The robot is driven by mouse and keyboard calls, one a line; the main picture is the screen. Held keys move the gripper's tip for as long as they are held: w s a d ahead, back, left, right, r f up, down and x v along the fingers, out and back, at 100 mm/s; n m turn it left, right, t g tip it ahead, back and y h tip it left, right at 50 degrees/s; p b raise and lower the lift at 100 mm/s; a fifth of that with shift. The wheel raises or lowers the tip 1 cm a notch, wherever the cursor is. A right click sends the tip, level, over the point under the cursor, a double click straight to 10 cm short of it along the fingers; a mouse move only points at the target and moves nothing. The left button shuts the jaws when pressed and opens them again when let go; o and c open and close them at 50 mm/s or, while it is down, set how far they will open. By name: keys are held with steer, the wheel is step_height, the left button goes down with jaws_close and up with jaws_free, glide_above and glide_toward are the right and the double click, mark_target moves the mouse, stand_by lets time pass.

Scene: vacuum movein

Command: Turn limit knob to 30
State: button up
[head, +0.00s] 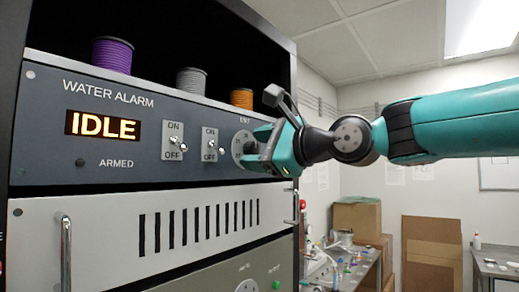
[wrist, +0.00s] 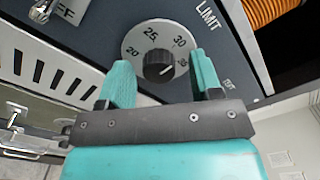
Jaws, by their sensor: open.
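The limit knob (wrist: 158,65) is a black knob on a round grey dial with marks 20, 25, 30 and a partly hidden higher one. Its pointer setting is too small to read surely. My gripper (wrist: 160,62) is open, with one teal finger on each side of the knob in the wrist view. Gaps show between the fingers and the knob. In the head view my gripper (head: 262,140) is at the right end of the water alarm panel (head: 110,172), covering most of the dial (head: 240,143).
Two ON/OFF switches (head: 173,141) (head: 210,144) sit left of the dial. The display (head: 103,124) reads IDLE. Purple, grey and orange spools (head: 103,56) stand above the panel. A handle (head: 66,250) sticks out below. Cardboard boxes (head: 358,216) and a bench are behind.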

steer(key=b+v, duration=0.7)
steer(key=v, duration=1)
steer(key=shift+s+d, duration=0.2)
steer(key=shift+f, duration=0.1)
step_height(320, 180, down, 23)
steer(key=s+a+n+g+h+b, duration=0.2)
steer(key=a+n+g+h+b, duration=0.15)
steer(key=n, duration=0.45)
steer(key=s+d+f+n+g+h+b, duration=0.1)
steer(key=s+d+f+n+g+h, duration=0.1)
steer(key=s+f+n, duration=0.4)
steer(key=s+d+f+n+g+h+b, duration=0.2)
steer(key=s+f+n+g+h, duration=0.2)
steer(key=f, duration=1.3)
steer(key=s+n+g, duration=0.1)
steer(key=s+n, duration=0.2)
steer(key=s, duration=0.2)
steer(key=shift+s+d+n, duration=0.3)
steer(key=shift+s+d, duration=0.05)
steer(key=shift+d, duration=0.05)
steer(key=shift+g+h, duration=0.25)
